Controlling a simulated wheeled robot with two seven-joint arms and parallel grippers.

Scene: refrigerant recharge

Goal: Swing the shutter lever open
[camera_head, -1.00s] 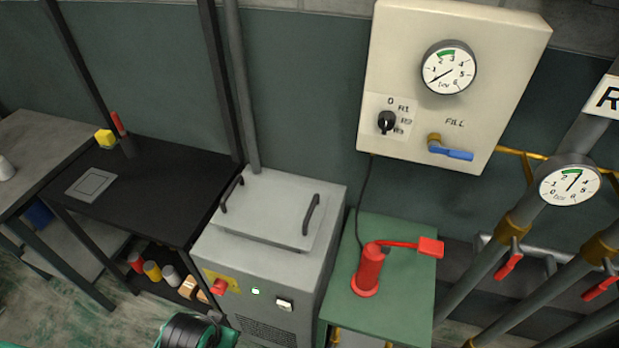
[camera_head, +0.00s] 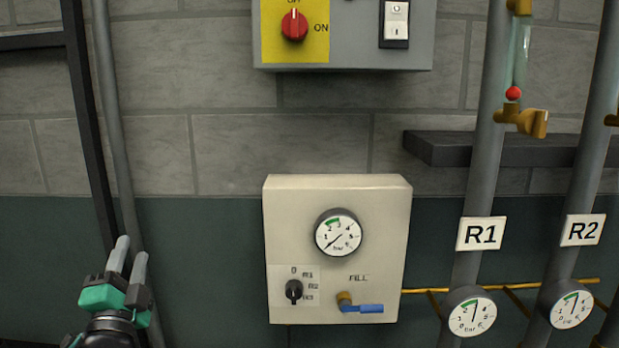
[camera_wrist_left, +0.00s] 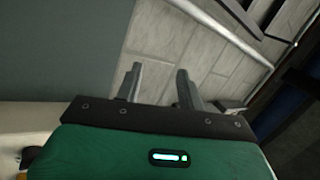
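My left gripper (camera_head: 130,248) is at the lower left of the head view, in front of the dark green wall and the grey vertical pipe. Its two grey fingers point up, stand apart and hold nothing. They also show apart in the left wrist view (camera_wrist_left: 160,70), with grey block wall beyond. No part is marked as a shutter lever, and I cannot tell which one it is. Lever-like parts in view are the blue-handled FILL valve (camera_head: 362,308) and a brass fitting (camera_head: 534,123) under a sight glass with a red ball. My right gripper is not in view.
A cream panel (camera_head: 386,240) with a gauge and a black selector knob (camera_head: 294,291) hangs to the right of my left gripper. Above it is a grey box with a red ON switch (camera_head: 294,25). Grey pipes marked R1 (camera_head: 481,233) and R2 (camera_head: 580,230) stand at right.

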